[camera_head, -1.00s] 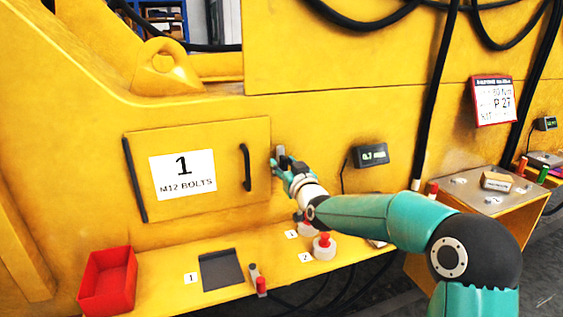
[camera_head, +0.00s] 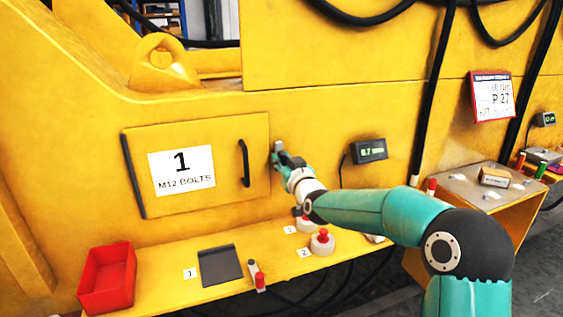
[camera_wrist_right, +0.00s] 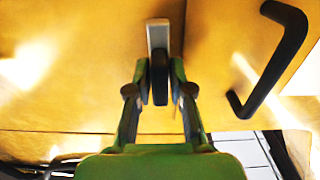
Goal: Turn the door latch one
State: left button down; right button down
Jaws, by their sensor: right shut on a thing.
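The door (camera_head: 225,135) marked "1 M12 BOLTS" is flush in the yellow casting and looks closed. Its grey latch (camera_head: 277,146) stands upright just right of the door's edge. In the wrist view the latch (camera_wrist_right: 158,33) shows as a light grey bar at the top middle, with a dark part below it. My right gripper (camera_head: 281,158) is at the latch; in the wrist view its fingers (camera_wrist_right: 160,78) are shut on the latch's dark lower part, one on each side. The fingers hide part of the latch in the head view. My left gripper is not in view.
The door's black handle (camera_head: 245,163) is just left of the latch. A small display (camera_head: 370,150) is to the right. The ledge below holds a red bin (camera_head: 107,280), a dark plate (camera_head: 220,266) and red-topped knobs (camera_head: 322,242). Black cables hang at the right.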

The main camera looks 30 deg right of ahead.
jog(key=n+b, duration=0.1)
jog(key=n, duration=0.2)
jog(key=shift+a+n+b, duration=0.15)
jog(key=shift+n+b, duration=0.2)
jog(key=shift+n, duration=0.05)
jog(key=n, duration=0.4)
jog(key=shift+n, duration=0.3)
jog(key=n, duration=0.5)
jog(key=shift+w+a, duration=0.1)
jog(key=shift+a, duration=0.05)
jog(key=shift+f+n, duration=0.15)
jog(key=shift+n, duration=0.95)
jog(key=shift+f+n, duration=0.1)
jog(key=shift+n, duration=1)
jog(key=c, duration=1.1)
grip_release()
jog(key=shift+w, duration=0.1)
jog(key=shift+c, duration=0.2)
